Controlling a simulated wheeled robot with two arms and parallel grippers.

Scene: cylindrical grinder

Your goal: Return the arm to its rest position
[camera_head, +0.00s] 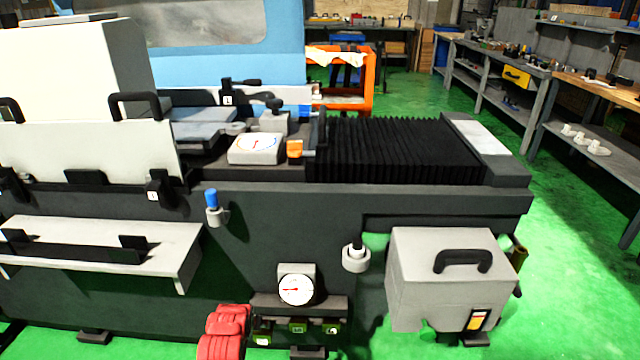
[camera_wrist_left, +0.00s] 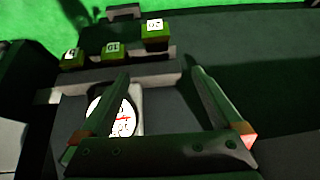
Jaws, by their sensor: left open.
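My left gripper (camera_wrist_left: 160,74) shows in the left wrist view. Its two dark fingers stand wide apart, with nothing held between them. Behind the left finger is a round white dial gauge (camera_wrist_left: 122,118), partly covered by that finger. I cannot tell how far the fingers are from it. In the head view the gauge (camera_head: 296,289) sits on the front of the grinder (camera_head: 285,225). No gripper is clearly seen in the head view. My right gripper is in neither view.
Green numbered blocks (camera_head: 298,328) sit on a ledge under the gauge; they also show in the wrist view (camera_wrist_left: 155,32). A grey box with a black handle (camera_head: 430,290) is at right. A red object (camera_head: 225,325) is at the bottom edge. Green floor at right is clear.

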